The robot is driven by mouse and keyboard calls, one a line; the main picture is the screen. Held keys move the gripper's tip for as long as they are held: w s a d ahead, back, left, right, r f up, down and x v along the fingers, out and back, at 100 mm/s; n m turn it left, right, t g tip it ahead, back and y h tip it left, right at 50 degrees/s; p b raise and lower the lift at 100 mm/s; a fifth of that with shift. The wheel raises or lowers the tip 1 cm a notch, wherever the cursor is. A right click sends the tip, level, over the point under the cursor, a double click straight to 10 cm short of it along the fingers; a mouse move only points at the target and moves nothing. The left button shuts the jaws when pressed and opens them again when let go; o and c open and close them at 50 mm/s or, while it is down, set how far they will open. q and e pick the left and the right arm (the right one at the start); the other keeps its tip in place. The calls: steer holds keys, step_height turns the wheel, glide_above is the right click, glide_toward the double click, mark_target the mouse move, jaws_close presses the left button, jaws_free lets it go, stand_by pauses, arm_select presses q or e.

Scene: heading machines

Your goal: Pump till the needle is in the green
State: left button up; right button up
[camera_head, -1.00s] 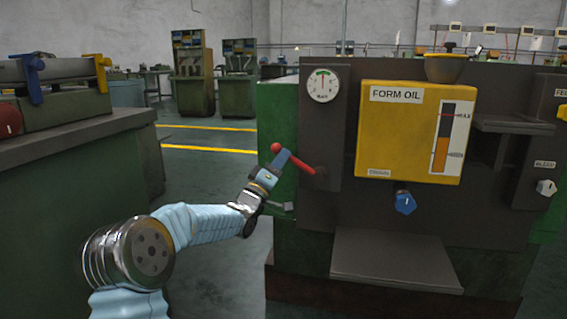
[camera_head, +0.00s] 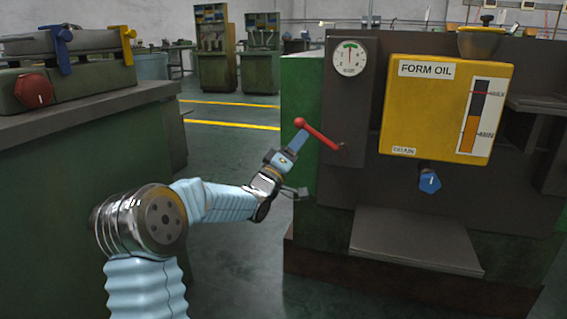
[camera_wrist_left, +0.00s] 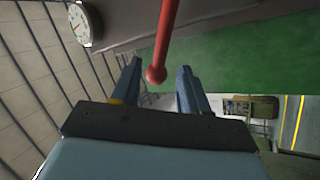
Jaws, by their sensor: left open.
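The pump lever (camera_head: 320,135) is a red bar with a ball end, slanting up and left from its pivot on the dark machine front. It also shows in the left wrist view (camera_wrist_left: 166,35). My left gripper (camera_head: 298,141) is at the ball end. In the left wrist view its two blue fingers (camera_wrist_left: 159,68) stand apart, with the ball between them and gaps on both sides. The round white gauge (camera_head: 350,58) is above the lever, with a green band at the top of its dial. The needle is too small to read surely. My right gripper is not in view.
A yellow FORM OIL tank (camera_head: 440,105) with a blue drain knob (camera_head: 430,181) is right of the lever. A grey shelf (camera_head: 415,240) juts out below. A green bench (camera_head: 80,170) stands at the left. Open floor (camera_head: 235,150) lies between bench and machine.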

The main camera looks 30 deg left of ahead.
arm_select(q)
steer(key=v, duration=1)
steer(key=shift+s, duration=0.15)
steer(key=shift+c, duration=0.2)
stand_by(0.4)
